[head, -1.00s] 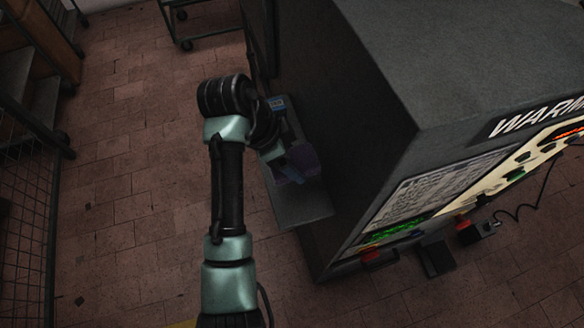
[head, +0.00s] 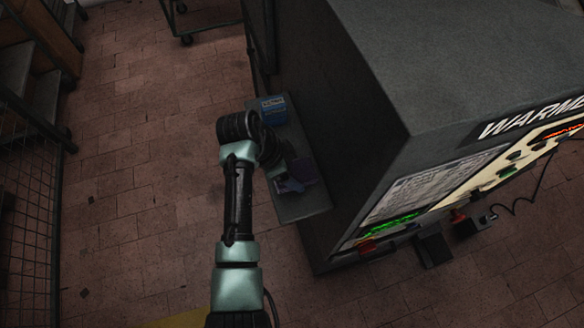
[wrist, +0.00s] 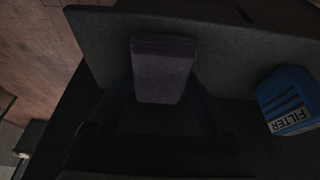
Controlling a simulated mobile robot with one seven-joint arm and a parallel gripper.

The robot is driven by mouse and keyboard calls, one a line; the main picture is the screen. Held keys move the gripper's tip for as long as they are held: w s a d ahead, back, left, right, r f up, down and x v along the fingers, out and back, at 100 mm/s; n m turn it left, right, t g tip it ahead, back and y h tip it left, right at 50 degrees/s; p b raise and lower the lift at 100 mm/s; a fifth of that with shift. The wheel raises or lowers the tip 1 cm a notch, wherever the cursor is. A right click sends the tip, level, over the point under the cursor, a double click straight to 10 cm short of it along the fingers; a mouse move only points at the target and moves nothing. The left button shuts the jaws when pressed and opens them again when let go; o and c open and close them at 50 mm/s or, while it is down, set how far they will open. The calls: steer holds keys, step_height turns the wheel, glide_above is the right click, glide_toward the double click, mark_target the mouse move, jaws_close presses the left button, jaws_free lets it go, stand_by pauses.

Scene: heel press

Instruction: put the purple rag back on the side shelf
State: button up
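The purple rag (head: 305,171) is a folded, block-like bundle at the side shelf (head: 303,207), the grey ledge on the left side of the machine. In the wrist view the rag (wrist: 163,66) is in the middle, in front of the grey shelf plate (wrist: 240,45). My gripper (head: 291,181) is at the rag, its dark fingers along the rag's two sides; it appears shut on it. I cannot tell whether the rag's underside touches the shelf. My arm hides part of the shelf.
A blue filter box (head: 273,109) stands at the far end of the shelf; it also shows at the right in the wrist view (wrist: 287,98). The large dark machine (head: 365,150) rises directly right of the shelf. Open tiled floor lies to the left.

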steer(key=shift+o, duration=1.4)
steer(key=shift+r, duration=0.2)
steer(key=b+v, duration=0.3)
steer(key=v, duration=0.8)
steer(key=shift+a+r, duration=0.25)
steer(key=shift+r, duration=0.1)
